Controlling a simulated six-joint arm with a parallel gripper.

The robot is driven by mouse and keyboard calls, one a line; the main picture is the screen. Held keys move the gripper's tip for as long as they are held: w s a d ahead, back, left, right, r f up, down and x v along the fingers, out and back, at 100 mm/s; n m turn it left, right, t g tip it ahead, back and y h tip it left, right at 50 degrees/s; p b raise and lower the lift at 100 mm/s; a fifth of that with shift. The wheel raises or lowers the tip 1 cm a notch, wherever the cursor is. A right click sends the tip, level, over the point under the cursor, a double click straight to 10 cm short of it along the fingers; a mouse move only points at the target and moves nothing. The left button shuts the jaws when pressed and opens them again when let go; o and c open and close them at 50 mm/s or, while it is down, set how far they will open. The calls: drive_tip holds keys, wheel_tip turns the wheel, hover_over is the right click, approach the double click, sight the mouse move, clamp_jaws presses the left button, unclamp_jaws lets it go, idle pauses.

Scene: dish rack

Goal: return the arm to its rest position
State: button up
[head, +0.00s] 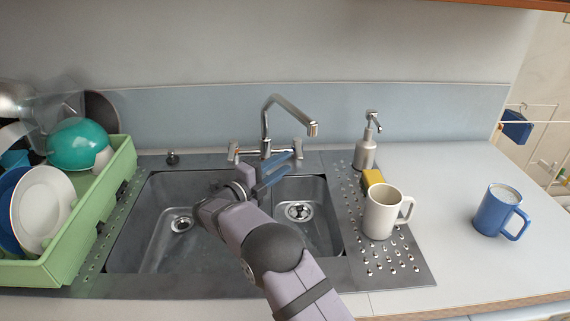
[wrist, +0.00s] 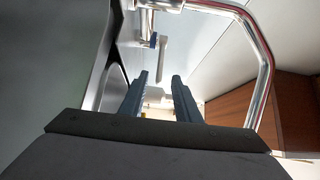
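My gripper (head: 277,172) hangs over the sink in the head view, in front of the tap, with its blue fingers pointing right. In the wrist view the two fingers of my gripper (wrist: 160,80) stand apart with a clear gap between them. The gripper is open and holds nothing. My arm reaches in from the bottom of the head view and hides part of the sink's middle.
The tap (head: 265,125) stands just behind the fingers. A green dish rack (head: 75,225) with plates and bowls is at left. A white mug (head: 380,215), yellow sponge (head: 373,178) and soap dispenser (head: 365,150) stand right of the sink (head: 160,255). A blue mug (head: 492,213) is farther right.

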idle(0.3)
wheel_tip(320, 180, up, 14)
drive_tip(key=w+n+t+y+p, duration=0.2)
drive_tip(key=n+y+p, duration=0.9)
drive_tip(key=n+p, duration=0.25)
drive_tip(key=s+d+n+g+y+p, duration=0.1)
drive_tip(key=s+d+n+g+p, duration=0.35)
drive_tip(key=s, duration=0.95)
drive_tip(key=s+d+n+g+p, duration=0.4)
drive_tip(key=s+g+p, duration=0.2)
drive_tip(key=s, duration=0.9)
drive_tip(key=s+d+n+g+y+p, duration=0.1)
drive_tip(key=s+d+n+g+p, duration=0.35)
drive_tip(key=s, duration=0.95)
drive_tip(key=f+b, duration=0.3)
drive_tip(key=a+f+b, duration=0.1)
drive_tip(key=f, duration=0.1)
drive_tip(key=shift+f, duration=0.25)
